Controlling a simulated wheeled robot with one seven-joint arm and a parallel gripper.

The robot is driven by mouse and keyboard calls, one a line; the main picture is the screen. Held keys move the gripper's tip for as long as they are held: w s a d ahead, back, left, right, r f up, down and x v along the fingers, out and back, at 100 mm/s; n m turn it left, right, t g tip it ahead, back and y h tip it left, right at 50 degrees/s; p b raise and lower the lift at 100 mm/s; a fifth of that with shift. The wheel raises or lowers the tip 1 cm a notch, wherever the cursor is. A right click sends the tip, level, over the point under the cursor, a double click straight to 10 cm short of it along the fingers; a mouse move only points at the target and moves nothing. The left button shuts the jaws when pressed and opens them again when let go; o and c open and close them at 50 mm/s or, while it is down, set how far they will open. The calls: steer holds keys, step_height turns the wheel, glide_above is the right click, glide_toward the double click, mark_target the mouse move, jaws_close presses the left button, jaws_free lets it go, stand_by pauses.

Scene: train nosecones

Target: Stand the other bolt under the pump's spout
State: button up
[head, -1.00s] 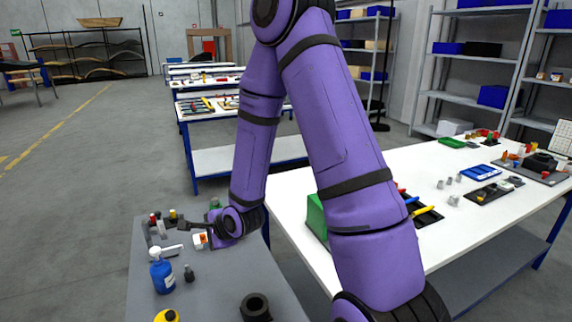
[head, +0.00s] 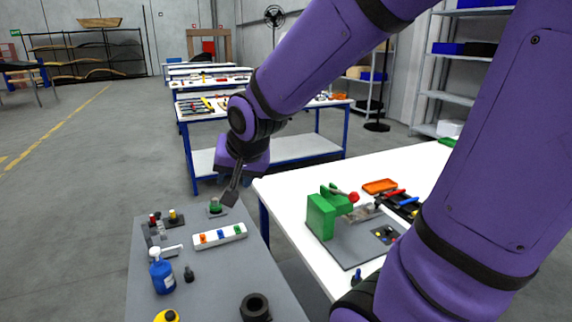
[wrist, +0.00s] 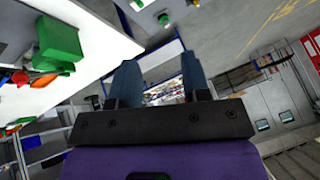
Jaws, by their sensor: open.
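The pump is a blue bottle (head: 162,276) with a white top, standing on the grey table; a white spout-like piece (head: 172,250) shows by its top. A small dark upright piece (head: 189,273) stands just right of the bottle; I cannot tell if it is a bolt. Small grey pieces (head: 161,230) stand behind the bottle, too small to name surely. My gripper (head: 230,197) is above the far right part of the grey table, apart from the bottle. In the wrist view its two fingers (wrist: 163,80) are spread with nothing between them.
A white block (head: 219,237) with coloured parts lies on the grey table (head: 215,280). A green-topped piece (head: 215,206) stands close below my gripper. The white table (head: 283,190) at right bears a green machine (head: 322,215).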

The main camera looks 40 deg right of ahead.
steer(key=s+r+n, duration=0.3)
steer(key=s, duration=0.5)
steer(key=s+r+n+g, duration=0.1)
steer(key=s+r+n, duration=0.2)
steer(key=s, duration=0.4)
steer(key=shift+s+r+n+g+y, duration=0.3)
steer(key=shift+s+r+n, duration=0.1)
steer(key=shift+r, duration=0.4)
